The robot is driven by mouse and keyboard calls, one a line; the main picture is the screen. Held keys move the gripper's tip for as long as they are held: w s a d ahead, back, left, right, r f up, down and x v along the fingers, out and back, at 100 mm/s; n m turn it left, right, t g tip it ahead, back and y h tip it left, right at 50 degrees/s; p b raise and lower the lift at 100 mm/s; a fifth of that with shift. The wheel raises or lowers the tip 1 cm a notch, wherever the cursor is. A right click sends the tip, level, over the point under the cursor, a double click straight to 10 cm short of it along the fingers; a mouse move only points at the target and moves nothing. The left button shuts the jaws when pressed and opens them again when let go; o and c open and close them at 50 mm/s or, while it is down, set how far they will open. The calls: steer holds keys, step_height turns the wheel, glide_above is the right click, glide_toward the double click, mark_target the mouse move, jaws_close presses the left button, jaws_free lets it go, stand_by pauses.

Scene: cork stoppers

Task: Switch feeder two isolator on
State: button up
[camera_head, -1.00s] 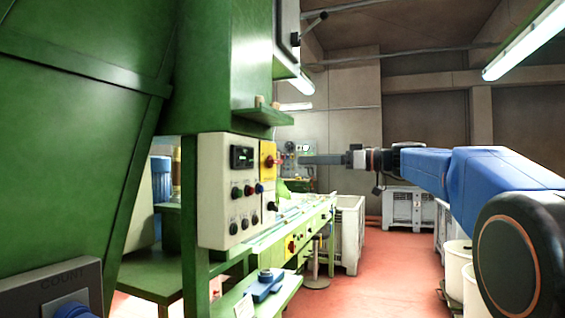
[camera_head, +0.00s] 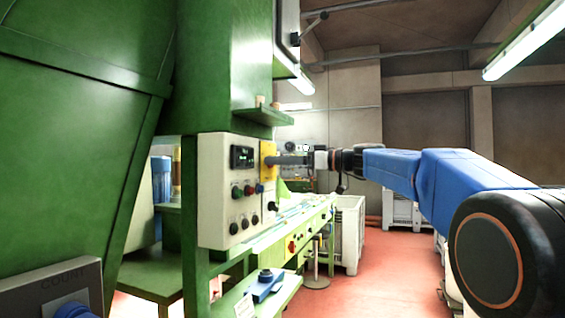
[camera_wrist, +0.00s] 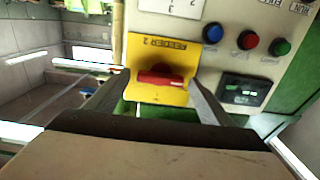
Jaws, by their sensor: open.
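The feeder two isolator is a red handle (camera_wrist: 162,78) on a yellow plate (camera_wrist: 172,52) in the wrist view. The plate's label reads FEEDER 2, upside down in this view. The handle lies crosswise in the picture, its ends towards my two fingers. My gripper (camera_wrist: 162,88) is open, with one finger on each side of the handle; I cannot tell whether they touch it. In the head view the yellow plate (camera_head: 268,148) is on the side of the control box, and my gripper (camera_head: 274,160) reaches it from the right, hiding the red handle.
The pale control box (camera_head: 220,205) carries a dark display (camera_head: 242,157) and several push buttons and knobs close to the plate. A green shelf (camera_head: 263,116) juts out above. The green conveyor bench (camera_head: 300,235) runs below.

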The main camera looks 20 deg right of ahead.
steer(key=c, duration=1)
steer(key=shift+c, duration=0.2)
steer(key=shift+m, duration=0.3)
steer(key=shift+w+d+f+m, duration=0.1)
steer(key=shift+m, duration=4.2)
steer(key=shift+w+f+m, duration=0.1)
steer(key=shift+m, duration=4.2)
steer(key=o, duration=1)
